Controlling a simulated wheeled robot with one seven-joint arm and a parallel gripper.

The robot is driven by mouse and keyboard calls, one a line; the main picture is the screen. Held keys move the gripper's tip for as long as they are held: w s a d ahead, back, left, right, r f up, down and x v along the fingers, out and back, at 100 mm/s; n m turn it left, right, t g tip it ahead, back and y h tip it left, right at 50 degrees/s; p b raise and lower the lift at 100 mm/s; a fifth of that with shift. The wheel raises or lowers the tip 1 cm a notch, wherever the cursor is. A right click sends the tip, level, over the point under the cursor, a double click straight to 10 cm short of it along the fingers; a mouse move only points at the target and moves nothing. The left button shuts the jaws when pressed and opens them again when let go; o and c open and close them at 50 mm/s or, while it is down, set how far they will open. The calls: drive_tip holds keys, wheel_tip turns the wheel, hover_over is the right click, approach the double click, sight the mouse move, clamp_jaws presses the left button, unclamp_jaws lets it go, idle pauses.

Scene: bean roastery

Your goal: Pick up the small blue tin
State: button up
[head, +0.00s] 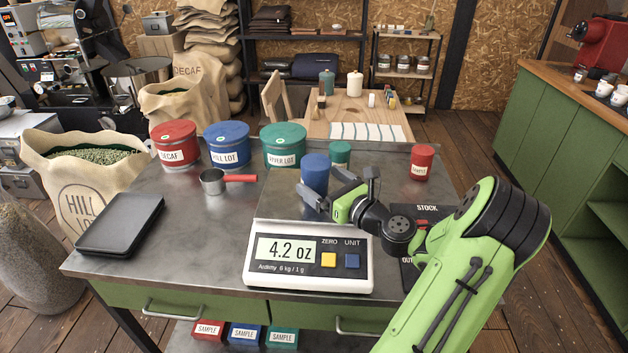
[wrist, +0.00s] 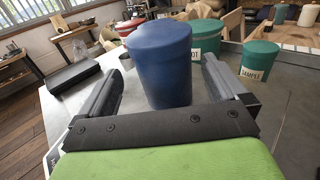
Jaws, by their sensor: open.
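In the wrist view the blue tin (wrist: 161,65) is large, upright and lidded, with no label showing on this side. My gripper (head: 338,190) is open and low beside the tin. In the wrist view its two dark fingers (wrist: 165,85) lie on either side of the tin, with a gap visible at each side. I cannot tell how far the fingertips reach past its middle. The lower right side of the tin is partly hidden by my gripper in the head view.
A scale (head: 310,283) reading 4.2 oz stands in front. Behind are large red (head: 174,145), blue (head: 227,146) and green (head: 283,147) tins, with a small green tin (head: 340,154) close by. A small red tin (head: 421,163), metal scoop (head: 213,182) and black tray (head: 120,224) flank the open bench space.

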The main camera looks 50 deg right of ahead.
drive_tip(key=w, duration=0.2)
drive_tip(key=w+d+b, duration=0.1)
drive_tip(key=w, duration=0.2)
drive_tip(key=shift+w+r, duration=0.1)
drive_tip(key=shift+w, duration=0.2)
drive_tip(key=shift+s, duration=0.1)
drive_tip(key=shift+c, duration=0.3)
